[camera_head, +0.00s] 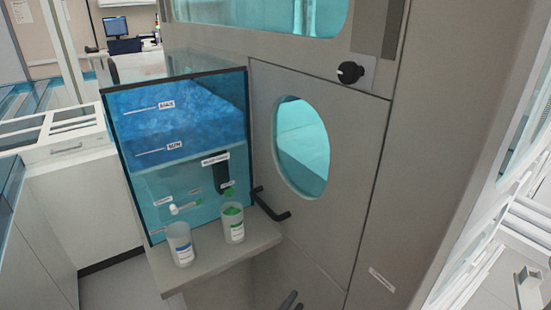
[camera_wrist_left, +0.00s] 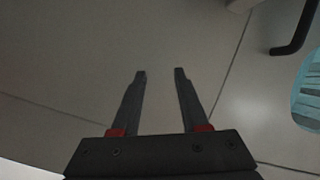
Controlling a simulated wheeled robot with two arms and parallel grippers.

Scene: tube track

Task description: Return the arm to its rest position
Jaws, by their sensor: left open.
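My left gripper (camera_head: 293,302) shows only as dark fingertips at the bottom edge of the head view, in front of the grey cabinet door and below the shelf. In the left wrist view the two black fingers of the left gripper (camera_wrist_left: 160,72) are spread apart with nothing between them. Behind them is plain grey panel surface. The rest of my left arm is out of the head view. My right gripper is in neither view.
A blue dispenser panel (camera_head: 150,128) stands behind a grey shelf (camera_head: 212,262). On the shelf are a cup with a blue label (camera_head: 181,252) and a cup with green contents (camera_head: 233,232). A black door handle (camera_head: 272,208) juts out right of the cups; it also shows in the wrist view (camera_wrist_left: 292,40).

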